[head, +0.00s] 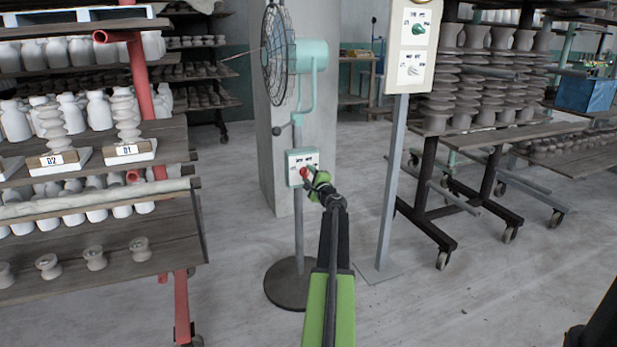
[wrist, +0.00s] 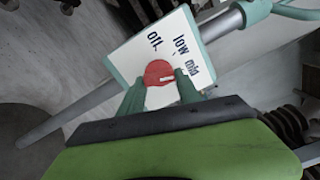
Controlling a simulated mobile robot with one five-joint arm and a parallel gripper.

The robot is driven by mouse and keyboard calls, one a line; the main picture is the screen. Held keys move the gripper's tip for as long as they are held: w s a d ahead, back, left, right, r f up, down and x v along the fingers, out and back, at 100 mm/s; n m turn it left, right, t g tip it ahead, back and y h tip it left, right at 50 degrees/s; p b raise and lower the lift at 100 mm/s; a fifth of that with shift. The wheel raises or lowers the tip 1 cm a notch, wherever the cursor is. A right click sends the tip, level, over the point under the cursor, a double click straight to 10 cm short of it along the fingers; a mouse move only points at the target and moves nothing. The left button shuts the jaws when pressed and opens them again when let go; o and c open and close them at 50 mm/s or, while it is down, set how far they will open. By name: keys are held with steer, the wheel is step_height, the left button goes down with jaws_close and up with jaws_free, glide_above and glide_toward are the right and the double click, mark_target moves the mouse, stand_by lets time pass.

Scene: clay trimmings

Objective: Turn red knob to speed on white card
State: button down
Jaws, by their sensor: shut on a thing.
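The red knob (wrist: 158,72) sits on a white plate (wrist: 128,58) with printed words; "low" and "mid" are readable. A short pale mark shows on the knob's lower right part, on the side of "mid". My gripper (wrist: 160,88) has its two fingers closed on either side of the knob. In the head view the knob (head: 304,171) is on the small box (head: 294,160) on the fan's pole, with my gripper (head: 312,174) at it. A separate pale panel (head: 412,45) carries a green knob and a white knob; I cannot tell which is the task's white card.
The fan (head: 279,55) stands on a round dark base (head: 291,283) before a concrete pillar (head: 268,130). The panel's grey post (head: 391,190) is right of my arm. Pottery shelves (head: 95,150) stand left, and a wheeled rack (head: 440,200) stands right. Floor between is clear.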

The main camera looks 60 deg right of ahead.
steer(key=shift+m, duration=0.6)
steer(key=c, duration=0.8)
jaws_free()
steer(key=shift+c, duration=0.2)
steer(key=shift+a, duration=0.1)
steer(key=v, duration=1.7)
steer(key=shift+s+a, duration=0.1)
